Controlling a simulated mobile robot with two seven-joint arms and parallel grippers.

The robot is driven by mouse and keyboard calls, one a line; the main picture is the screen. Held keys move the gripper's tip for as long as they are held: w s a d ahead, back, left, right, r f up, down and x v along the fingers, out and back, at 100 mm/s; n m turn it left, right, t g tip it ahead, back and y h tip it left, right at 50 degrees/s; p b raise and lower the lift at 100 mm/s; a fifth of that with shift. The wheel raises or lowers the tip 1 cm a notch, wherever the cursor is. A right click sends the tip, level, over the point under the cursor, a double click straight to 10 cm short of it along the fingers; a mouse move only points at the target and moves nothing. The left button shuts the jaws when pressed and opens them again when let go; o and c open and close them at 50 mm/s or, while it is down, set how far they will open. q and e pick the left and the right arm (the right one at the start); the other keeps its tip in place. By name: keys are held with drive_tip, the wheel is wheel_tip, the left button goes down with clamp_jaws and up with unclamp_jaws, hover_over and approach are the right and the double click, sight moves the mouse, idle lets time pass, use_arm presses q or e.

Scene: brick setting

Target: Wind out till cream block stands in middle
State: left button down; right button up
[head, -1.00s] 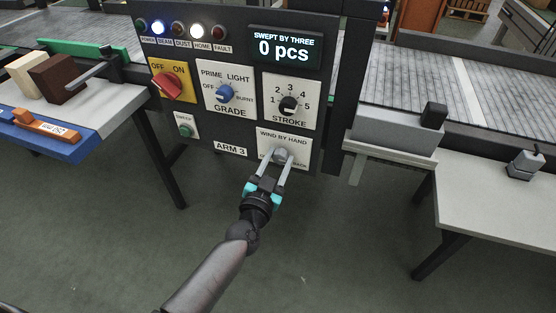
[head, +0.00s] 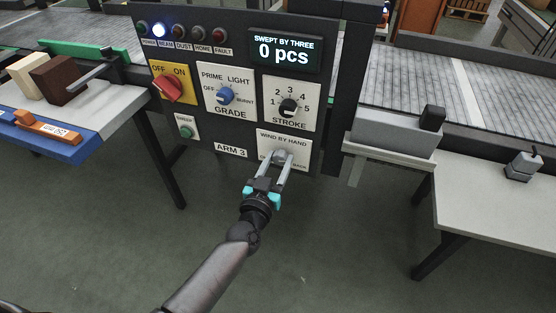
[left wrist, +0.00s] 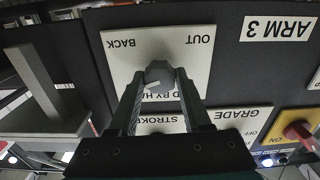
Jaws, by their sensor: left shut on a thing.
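My left gripper (head: 267,178) is shut on the knob (head: 280,157) of the WIND BY HAND plate (head: 297,148), low on the dark control panel. The left wrist view shows the knob (left wrist: 159,77) between the two fingers, with OUT and BACK upside down on the plate (left wrist: 194,64). The cream block (head: 22,77) stands at the far left on a pale table, beside a dark brown block (head: 60,80). A grey bar (head: 92,75) reaches from the machine to the brown block; I cannot tell if they touch. My right gripper is not in view.
The panel holds a red OFF/ON switch (head: 168,87), a blue GRADE knob (head: 226,96), a STROKE knob (head: 288,107) and a display (head: 285,50) reading 0 pcs. An orange piece (head: 47,129) lies by the left table's blue edge. Floor below the panel is clear.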

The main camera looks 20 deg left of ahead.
use_arm(q)
drive_tip(key=shift+n, duration=1)
drive_tip(key=n, duration=0.3)
drive_tip(key=shift+n, duration=0.3)
drive_tip(key=n, duration=0.4)
drive_tip(key=shift+f, duration=0.1)
drive_tip(key=shift+n, duration=0.7)
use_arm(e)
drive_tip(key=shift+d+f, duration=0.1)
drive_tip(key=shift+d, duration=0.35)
use_arm(q)
drive_tip(key=shift+n, duration=0.3)
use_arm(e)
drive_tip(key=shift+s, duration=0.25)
use_arm(q)
drive_tip(key=shift+c, duration=1.8)
unclamp_jaws()
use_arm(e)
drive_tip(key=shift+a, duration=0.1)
use_arm(q)
drive_tip(key=shift+s, duration=0.15)
